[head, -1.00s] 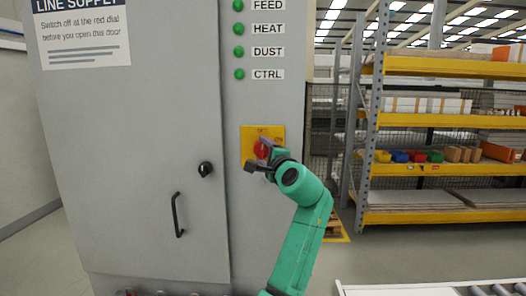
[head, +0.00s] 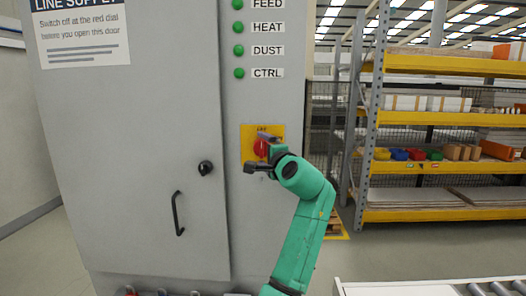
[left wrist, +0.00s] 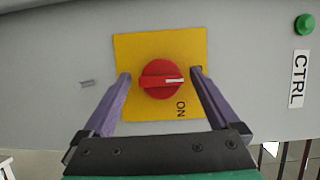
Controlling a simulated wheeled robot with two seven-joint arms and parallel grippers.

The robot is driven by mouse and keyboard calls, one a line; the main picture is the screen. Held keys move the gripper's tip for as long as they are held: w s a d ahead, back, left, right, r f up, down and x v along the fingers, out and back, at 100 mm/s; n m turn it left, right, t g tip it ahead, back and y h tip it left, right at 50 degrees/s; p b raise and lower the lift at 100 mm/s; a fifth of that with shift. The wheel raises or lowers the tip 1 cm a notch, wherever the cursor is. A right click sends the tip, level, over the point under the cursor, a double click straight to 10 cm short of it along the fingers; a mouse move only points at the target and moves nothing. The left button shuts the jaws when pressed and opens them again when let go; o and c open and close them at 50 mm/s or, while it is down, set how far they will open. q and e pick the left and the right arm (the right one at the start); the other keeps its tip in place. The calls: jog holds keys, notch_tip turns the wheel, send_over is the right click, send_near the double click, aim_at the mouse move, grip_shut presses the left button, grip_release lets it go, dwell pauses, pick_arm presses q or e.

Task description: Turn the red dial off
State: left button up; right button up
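The red dial (head: 260,148) sits on a yellow plate (head: 248,133) on the front of the grey cabinet. In the left wrist view the red dial (left wrist: 160,79) has a white mark pointing right in the picture. The word ON is printed on the yellow plate (left wrist: 135,45), below and right of the dial. My left gripper (head: 260,154) is at the dial. In the left wrist view its two purple fingers (left wrist: 160,82) are apart, one on each side of the dial, with gaps showing. Whether they reach its depth is unclear. My right gripper is not in view.
The grey cabinet (head: 130,130) has a black door handle (head: 178,213), a black lock knob (head: 205,168) and green lamps (head: 239,50) above the dial. A shelving rack (head: 440,117) stands at right. A roller conveyor (head: 430,289) is at the lower right.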

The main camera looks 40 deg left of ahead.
pick_arm(q)
jog(key=shift+s+d, duration=0.15)
jog(key=shift+d, duration=0.1)
jog(key=b+v, duration=0.5)
jog(key=v, duration=0.9)
